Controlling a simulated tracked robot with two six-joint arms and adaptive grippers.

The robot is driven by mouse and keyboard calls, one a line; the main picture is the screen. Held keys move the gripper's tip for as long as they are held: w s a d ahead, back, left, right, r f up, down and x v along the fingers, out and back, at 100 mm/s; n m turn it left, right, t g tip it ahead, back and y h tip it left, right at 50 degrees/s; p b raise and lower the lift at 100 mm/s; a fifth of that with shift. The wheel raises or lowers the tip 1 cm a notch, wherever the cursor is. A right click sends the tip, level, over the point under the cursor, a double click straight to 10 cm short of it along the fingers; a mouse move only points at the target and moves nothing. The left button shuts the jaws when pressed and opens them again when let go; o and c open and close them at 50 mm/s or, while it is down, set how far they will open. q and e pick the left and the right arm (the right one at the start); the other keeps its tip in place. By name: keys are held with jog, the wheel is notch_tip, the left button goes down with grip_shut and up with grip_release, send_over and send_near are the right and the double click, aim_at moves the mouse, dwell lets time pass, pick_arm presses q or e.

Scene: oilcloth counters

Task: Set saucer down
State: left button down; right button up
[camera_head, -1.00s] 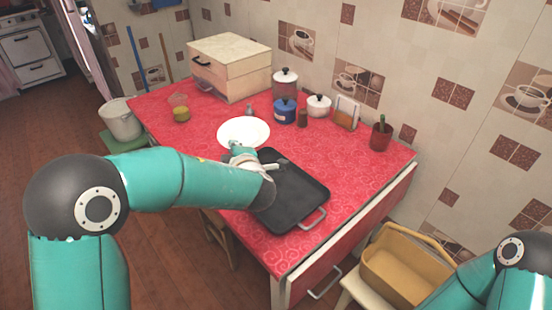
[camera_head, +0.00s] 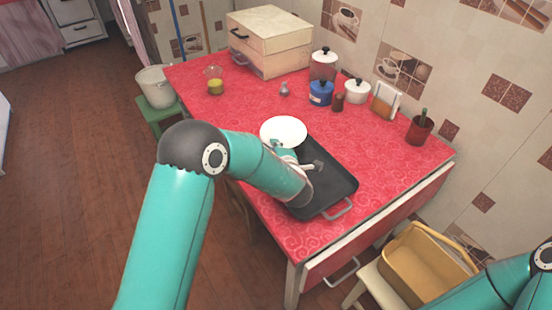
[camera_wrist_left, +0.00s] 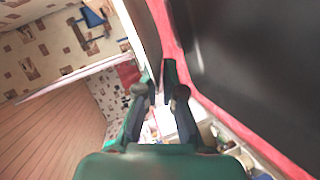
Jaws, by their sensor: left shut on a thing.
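The white saucer (camera_head: 284,130) looks flat and level in the head view, over the red counter just past the dark pan's far corner. My left gripper (camera_head: 283,150) is shut on its near rim; my own wrist partly hides the fingers. In the left wrist view, the fingers of my left gripper (camera_wrist_left: 157,88) close on a pale, edge-on shape that appears to be the saucer (camera_wrist_left: 142,28). Whether the saucer touches the counter cannot be told. My right arm enters at the lower right; its gripper is out of frame.
The dark rectangular pan (camera_head: 335,185) lies close beside the saucer, under my left forearm. A shaker (camera_head: 284,89), blue pot (camera_head: 320,93), white pot (camera_head: 356,91) and glass jar (camera_head: 214,82) stand farther back. The red counter (camera_head: 235,108) is bare left of the saucer.

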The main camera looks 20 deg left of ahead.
pick_arm(q)
jog(key=shift+f, duration=2.35)
jog(key=shift+s+r, duration=0.1)
jog(key=shift+f+b, duration=0.4)
jog(key=c, duration=1.3)
grip_release()
jog(key=shift+r+p, duration=0.55)
jog(key=b+v, duration=0.1)
jog(key=v, duration=1.1)
jog(key=shift+f, duration=0.15)
